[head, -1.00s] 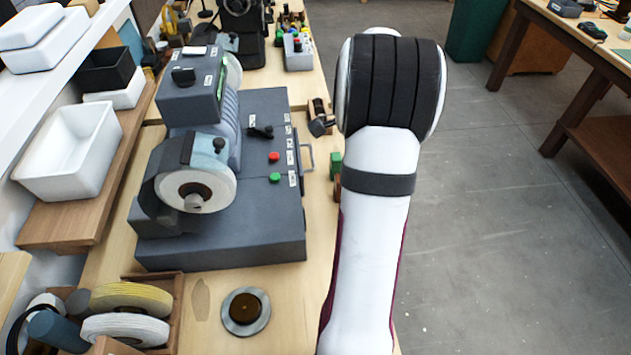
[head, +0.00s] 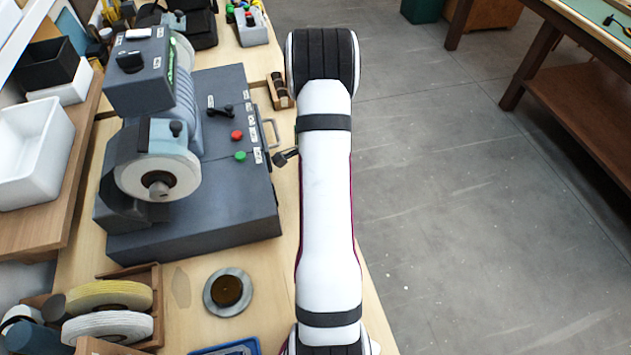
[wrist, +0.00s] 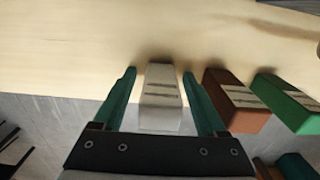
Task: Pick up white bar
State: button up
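The white bar (wrist: 160,97), a pale block with dark slots on its top, lies at the edge of the light wooden bench in the wrist view. My gripper (wrist: 160,75) is open, with one green finger on each side of the bar. Narrow gaps show between the fingers and the bar. In the head view my arm hides the bar and my gripper's fingers.
A brown bar (wrist: 230,100) lies just right of my right finger, with a green bar (wrist: 287,103) beyond it. The grey machine (head: 205,180) stands left of my arm. A round disc (head: 228,291) and a blue tray (head: 228,347) are nearer on the bench.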

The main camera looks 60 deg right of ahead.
grip_shut()
jog(key=shift+r, duration=0.15)
dwell(0.4)
jog(key=shift+r, duration=0.35)
jog(key=r, duration=0.1)
jog(key=s+r, duration=0.1)
jog(key=r, duration=0.2)
jog(key=shift+s, duration=0.25)
jog(key=s+r, duration=0.6)
jog(key=s, duration=0.4)
